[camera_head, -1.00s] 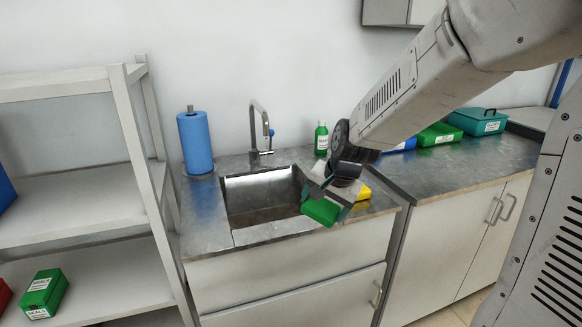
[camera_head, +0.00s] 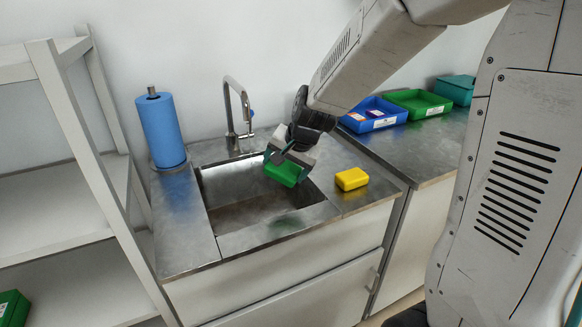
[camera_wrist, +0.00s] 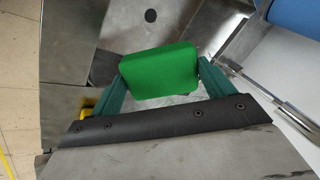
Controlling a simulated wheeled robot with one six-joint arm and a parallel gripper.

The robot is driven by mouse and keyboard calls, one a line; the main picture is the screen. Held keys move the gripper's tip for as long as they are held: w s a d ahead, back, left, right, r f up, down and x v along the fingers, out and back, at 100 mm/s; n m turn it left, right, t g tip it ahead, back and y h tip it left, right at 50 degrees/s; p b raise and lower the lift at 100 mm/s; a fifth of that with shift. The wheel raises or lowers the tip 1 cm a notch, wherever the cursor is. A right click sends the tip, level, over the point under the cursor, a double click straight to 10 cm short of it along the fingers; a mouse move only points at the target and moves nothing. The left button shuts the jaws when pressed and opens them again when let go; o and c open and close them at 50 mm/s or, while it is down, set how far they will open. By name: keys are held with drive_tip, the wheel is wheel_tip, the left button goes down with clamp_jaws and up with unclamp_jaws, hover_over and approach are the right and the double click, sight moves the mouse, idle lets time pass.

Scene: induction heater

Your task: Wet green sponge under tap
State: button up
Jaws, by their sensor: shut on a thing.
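The green sponge (camera_head: 284,173) is held between the fingers of my gripper (camera_head: 286,168), over the right part of the sink basin (camera_head: 240,212). In the wrist view the sponge (camera_wrist: 160,72) sits between the two teal fingertips (camera_wrist: 158,84), with the basin and its drain beyond it. The tap (camera_head: 238,112) stands behind the sink, its spout to the left and back of my gripper. The sponge is apart from the tap. No water stream is visible.
A yellow sponge (camera_head: 351,179) lies on the counter right of the sink. A blue paper roll (camera_head: 161,130) stands left of the tap. Blue (camera_head: 374,114) and green (camera_head: 418,103) trays are on the right counter. A shelf rack (camera_head: 95,130) stands at left.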

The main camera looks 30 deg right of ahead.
sight(280, 168)
drive_tip(key=w+a+f, duration=0.2)
drive_tip(key=w, duration=0.8)
drive_tip(key=shift+w+a, duration=0.15)
drive_tip(key=shift+w, duration=0.05)
drive_tip(key=shift+s, duration=0.1)
idle(0.5)
drive_tip(key=shift+s+d, duration=0.3)
drive_tip(key=shift+s, duration=0.95)
drive_tip(key=shift+s+d, duration=0.3)
drive_tip(key=shift+s, duration=1)
drive_tip(key=shift+s+d, duration=0.3)
drive_tip(key=shift+s, duration=0.95)
drive_tip(key=shift+s+d+r, duration=0.2)
drive_tip(key=shift+s+r, duration=0.45)
drive_tip(key=shift+s, duration=0.15)
drive_tip(key=shift+s+d+r, duration=0.2)
drive_tip(key=shift+s+r, duration=0.45)
drive_tip(key=shift+s, duration=0.15)
drive_tip(key=shift+s+d+r, duration=0.2)
drive_tip(key=shift+s+r, duration=0.45)
drive_tip(key=shift+s, duration=0.15)
